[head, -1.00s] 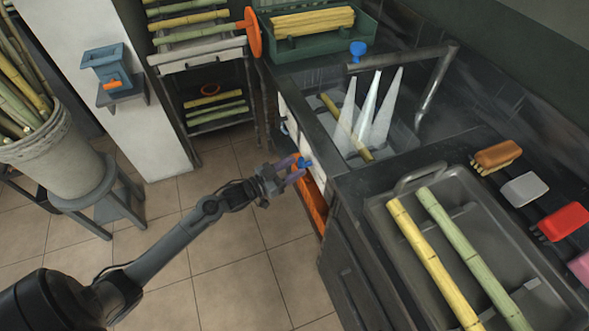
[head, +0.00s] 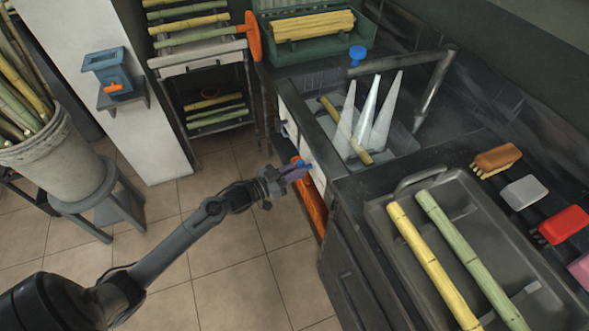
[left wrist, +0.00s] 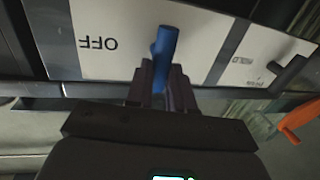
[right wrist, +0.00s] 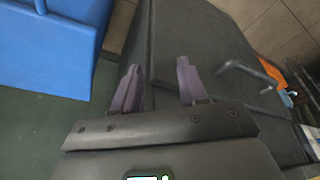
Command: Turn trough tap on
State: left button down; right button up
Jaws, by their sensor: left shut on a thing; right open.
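A blue tap handle (left wrist: 165,45) stands out from a white panel (left wrist: 105,68) on the counter front. The word OFF is on the panel beside it, upside down in the left wrist view. My left gripper (left wrist: 162,78) is shut on this handle, whose upper end shows beyond the fingers. In the head view my left gripper (head: 287,174) is at the counter's front, mostly covering the handle. The sink trough (head: 395,140) holds a cane and several pale, cone-like streams. My right gripper (right wrist: 157,75) is open and empty above a dark surface.
A second blue knob (head: 357,52) sits by the pipe at the sink's back. A grey tray (head: 405,262) with two canes lies on the right counter. Below the panel is an orange part (head: 312,205). The tiled floor beside my left arm is clear.

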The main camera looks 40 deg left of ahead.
pick_arm(q)
jog(key=n+p, duration=0.2)
jog(key=p, duration=0.1)
jog(key=n+g+p, duration=0.1)
jog(key=p, duration=0.2)
jog(key=shift+w+a+n+p, duration=0.1)
jog(key=shift+a+n+p, duration=0.1)
jog(key=shift+n+p, duration=0.2)
jog(key=c, duration=1)
grip_release()
jog(key=shift+r, duration=0.1)
